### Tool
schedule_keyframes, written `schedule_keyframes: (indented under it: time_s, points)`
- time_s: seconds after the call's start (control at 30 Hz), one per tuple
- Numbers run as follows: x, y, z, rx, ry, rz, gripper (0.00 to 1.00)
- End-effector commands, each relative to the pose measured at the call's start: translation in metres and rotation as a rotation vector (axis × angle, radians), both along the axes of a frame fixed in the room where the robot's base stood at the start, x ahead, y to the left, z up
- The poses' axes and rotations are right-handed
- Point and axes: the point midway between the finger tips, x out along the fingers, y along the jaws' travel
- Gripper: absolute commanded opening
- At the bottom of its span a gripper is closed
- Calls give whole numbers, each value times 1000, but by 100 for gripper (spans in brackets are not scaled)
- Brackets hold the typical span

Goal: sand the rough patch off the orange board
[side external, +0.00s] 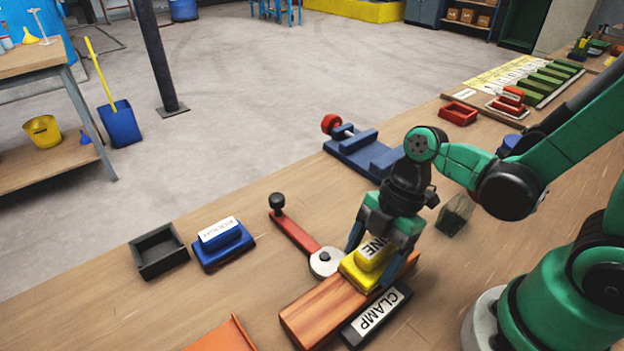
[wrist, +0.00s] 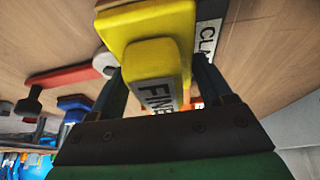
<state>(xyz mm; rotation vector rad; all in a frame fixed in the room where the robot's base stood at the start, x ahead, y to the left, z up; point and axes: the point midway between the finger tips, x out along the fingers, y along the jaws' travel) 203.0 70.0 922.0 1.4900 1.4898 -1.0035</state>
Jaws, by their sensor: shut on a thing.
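The orange board (side external: 325,306) lies on the bench beside the black clamp bar (side external: 377,314) labelled CLAMP. My gripper (side external: 380,258) is shut on a yellow sanding block (side external: 361,276) labelled FINE, one finger on each side of its raised handle. The block is over the board's far right end and appears to rest on it; I cannot tell whether it touches. In the wrist view, the yellow block (wrist: 145,35) fills the space between and beyond the fingers of my gripper (wrist: 163,85). No rough patch shows; the area under the block is hidden.
A red lever (side external: 295,230) with a black knob and a pale disc (side external: 324,262) stands beside the board. A blue block (side external: 222,246) labelled ROUGH and a black tray (side external: 160,250) sit left. A blue fixture (side external: 365,153) stands behind. Bare bench lies between them.

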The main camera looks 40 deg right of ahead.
Motion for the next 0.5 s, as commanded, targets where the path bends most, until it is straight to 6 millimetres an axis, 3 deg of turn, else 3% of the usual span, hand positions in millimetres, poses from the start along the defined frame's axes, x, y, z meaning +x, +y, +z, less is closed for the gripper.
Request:
schedule_keyframes:
  time_s: [0.5]
  points:
    - [-1, 48, 0, 0, -1, 4, 31]
